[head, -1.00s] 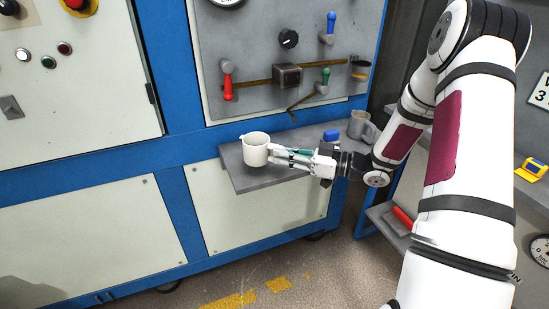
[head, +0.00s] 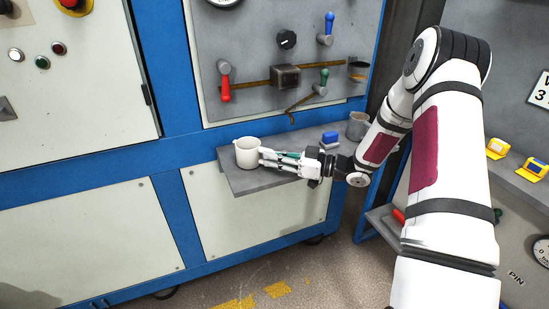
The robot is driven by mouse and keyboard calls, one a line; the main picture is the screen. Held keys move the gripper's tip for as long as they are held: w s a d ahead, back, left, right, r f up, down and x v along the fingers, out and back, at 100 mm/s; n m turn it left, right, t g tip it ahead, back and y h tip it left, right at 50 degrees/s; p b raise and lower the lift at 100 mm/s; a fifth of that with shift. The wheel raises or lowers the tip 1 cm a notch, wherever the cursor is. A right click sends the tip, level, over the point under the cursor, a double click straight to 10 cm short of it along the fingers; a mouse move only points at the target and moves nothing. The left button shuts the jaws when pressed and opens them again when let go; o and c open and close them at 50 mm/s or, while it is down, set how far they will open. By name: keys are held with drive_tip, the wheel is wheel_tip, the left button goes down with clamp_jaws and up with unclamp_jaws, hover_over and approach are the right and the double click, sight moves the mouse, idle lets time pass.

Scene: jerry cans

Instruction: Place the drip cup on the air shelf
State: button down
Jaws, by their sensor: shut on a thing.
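A white cup with a small spout (head: 247,153) is at the left end of a grey shelf (head: 245,184) on the front of the blue and white machine. It looks upright. I cannot tell whether its base touches the shelf. My gripper (head: 268,158) reaches in from the right and is shut on the cup's right side, where the handle would be. The fingers hide that part of the cup. No label naming the shelf is readable.
A blue block (head: 330,138) and a grey mug (head: 358,126) stand farther right on the shelf. Above are a red-handled valve (head: 225,88) and a bent lever (head: 300,103).

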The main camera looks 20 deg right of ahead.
drive_tip(key=shift+f, duration=0.2)
drive_tip(key=c, duration=1.6)
unclamp_jaws()
drive_tip(key=shift+r, duration=0.15)
